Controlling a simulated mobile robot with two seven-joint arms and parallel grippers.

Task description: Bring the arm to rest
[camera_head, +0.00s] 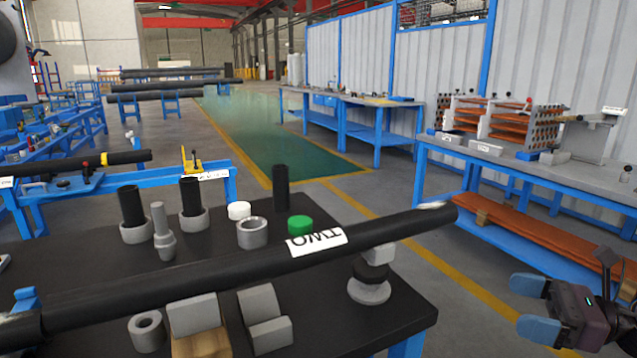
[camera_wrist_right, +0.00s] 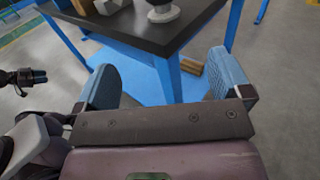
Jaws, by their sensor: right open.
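My right gripper (camera_head: 532,308) is at the lower right in the head view, off the right side of the black-topped table (camera_head: 405,318). Its two blue fingers are apart with nothing between them. The right wrist view also shows this open gripper (camera_wrist_right: 170,85), with the table's corner and blue leg beyond the fingers. The gripper touches nothing that I can see. My left gripper does not show in the head view.
A long black pipe (camera_head: 385,232) labelled TWO lies across the table on supports. Grey sleeves (camera_head: 252,232), a green cap (camera_head: 300,225) and a white cap (camera_head: 239,210) stand behind it. A blue workbench (camera_head: 560,180) is at the right. Open floor (camera_head: 455,290) lies between.

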